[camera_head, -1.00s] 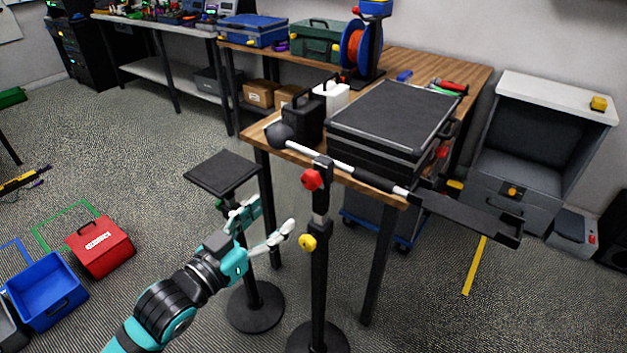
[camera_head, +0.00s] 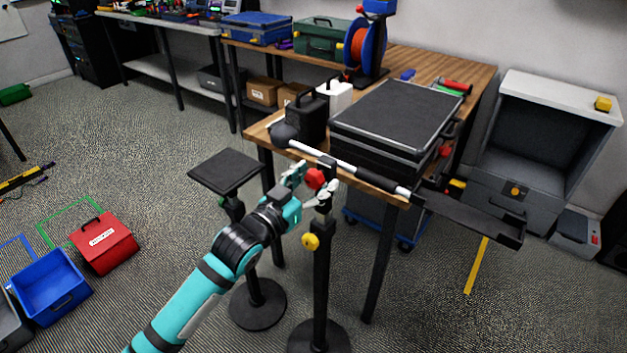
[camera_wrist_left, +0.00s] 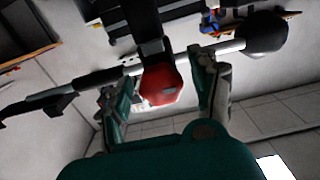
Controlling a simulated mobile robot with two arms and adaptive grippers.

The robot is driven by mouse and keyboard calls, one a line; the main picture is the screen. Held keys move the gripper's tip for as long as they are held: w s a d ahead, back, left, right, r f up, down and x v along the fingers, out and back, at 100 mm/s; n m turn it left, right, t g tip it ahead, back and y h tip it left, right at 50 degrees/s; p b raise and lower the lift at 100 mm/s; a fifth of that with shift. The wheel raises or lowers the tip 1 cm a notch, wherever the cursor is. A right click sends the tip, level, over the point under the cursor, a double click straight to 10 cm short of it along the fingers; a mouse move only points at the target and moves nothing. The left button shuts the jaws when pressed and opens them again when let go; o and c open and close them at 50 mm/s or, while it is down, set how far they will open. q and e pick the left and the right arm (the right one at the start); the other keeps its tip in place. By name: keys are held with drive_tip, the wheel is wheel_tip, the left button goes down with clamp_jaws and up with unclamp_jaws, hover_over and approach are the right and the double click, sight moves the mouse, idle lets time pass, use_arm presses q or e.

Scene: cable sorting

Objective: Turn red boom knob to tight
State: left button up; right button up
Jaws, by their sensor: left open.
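The red boom knob (camera_head: 315,179) sits at the top of a black stand (camera_head: 320,265), just below the clamp that carries a white and black boom pole (camera_head: 345,165). My left gripper (camera_head: 312,184) is open, with its fingers on either side of the red knob. In the left wrist view the red knob (camera_wrist_left: 162,82) lies between the two spread fingers of the left gripper (camera_wrist_left: 165,95); whether they touch it I cannot tell. My right gripper is not in view.
A yellow knob (camera_head: 310,241) is lower on the same stand. A second stand with a flat black top (camera_head: 226,170) is close on the left. A wooden table (camera_head: 480,78) with a black case (camera_head: 395,110) is right behind the boom.

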use_arm(q)
drive_tip(key=shift+c, duration=0.4)
drive_tip(key=c, duration=0.9)
drive_tip(key=shift+c, duration=1)
drive_tip(key=shift+m, duration=0.3)
drive_tip(key=m+p, duration=0.1)
drive_tip(key=m, duration=0.1)
drive_tip(key=m+p, duration=0.1)
drive_tip(key=shift+a+r+m+p, duration=0.1)
drive_tip(key=shift+r+m+p, duration=0.1)
drive_tip(key=shift+m+p, duration=0.15)
drive_tip(key=m+p, duration=0.1)
drive_tip(key=m, duration=0.3)
drive_tip(key=shift+m+p, duration=0.25)
drive_tip(key=shift+p, duration=0.1)
drive_tip(key=m+p, duration=0.1)
drive_tip(key=m, duration=0.3)
drive_tip(key=shift+m, duration=0.3)
drive_tip(key=shift+m+p, duration=0.8)
drive_tip(key=shift+m, duration=1.4)
